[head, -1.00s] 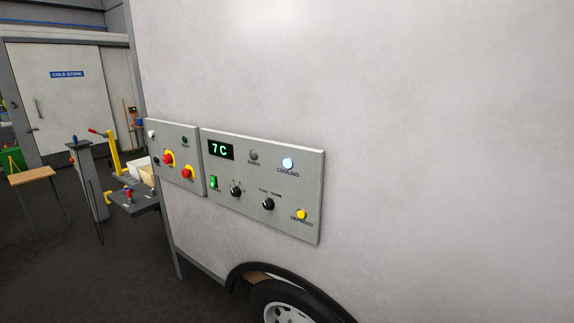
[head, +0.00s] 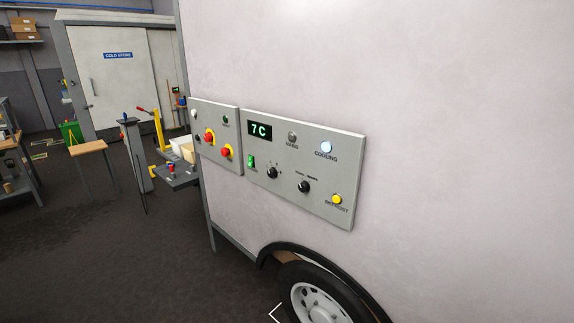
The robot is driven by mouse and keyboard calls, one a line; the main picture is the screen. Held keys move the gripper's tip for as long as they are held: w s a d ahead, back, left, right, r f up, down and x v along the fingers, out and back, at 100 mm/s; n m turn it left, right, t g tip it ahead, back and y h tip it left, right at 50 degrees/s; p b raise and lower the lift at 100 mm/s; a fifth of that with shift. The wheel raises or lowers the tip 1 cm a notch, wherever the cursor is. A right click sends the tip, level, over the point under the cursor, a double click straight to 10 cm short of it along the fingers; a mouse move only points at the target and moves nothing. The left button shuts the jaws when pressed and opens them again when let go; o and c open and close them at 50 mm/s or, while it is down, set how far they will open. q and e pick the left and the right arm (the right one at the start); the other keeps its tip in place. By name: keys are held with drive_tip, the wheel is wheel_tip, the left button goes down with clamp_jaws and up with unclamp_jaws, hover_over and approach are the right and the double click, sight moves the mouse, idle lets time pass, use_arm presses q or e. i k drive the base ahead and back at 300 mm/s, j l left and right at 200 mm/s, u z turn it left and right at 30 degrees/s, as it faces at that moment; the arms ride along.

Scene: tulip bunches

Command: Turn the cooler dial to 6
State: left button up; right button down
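The cooler control panel (head: 304,168) is a grey plate on the side of a large white box body. Its green display (head: 260,130) reads 7C. Two black knobs sit below it: a left dial (head: 272,172) with small marks around it and a right dial (head: 304,187) with small lettering above. The marks are too small to read. A green switch (head: 251,161) is lit, a pale blue cooling lamp (head: 326,147) is lit, and a yellow defrost button (head: 337,199) is at lower right. Neither of my grippers is in view.
A second panel (head: 215,137) with red buttons adjoins on the left. A wheel (head: 320,298) and black fender stand below the panel. A post, a small wooden table (head: 88,147) and the cold store door (head: 118,85) are at the left. Dark floor at lower left is clear.

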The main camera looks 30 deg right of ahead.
sight(271, 172)
drive_tip(key=i+j+z, duration=0.1)
drive_tip(key=z, duration=0.35)
drive_tip(key=i+j+z, duration=0.1)
drive_tip(key=z, duration=0.4)
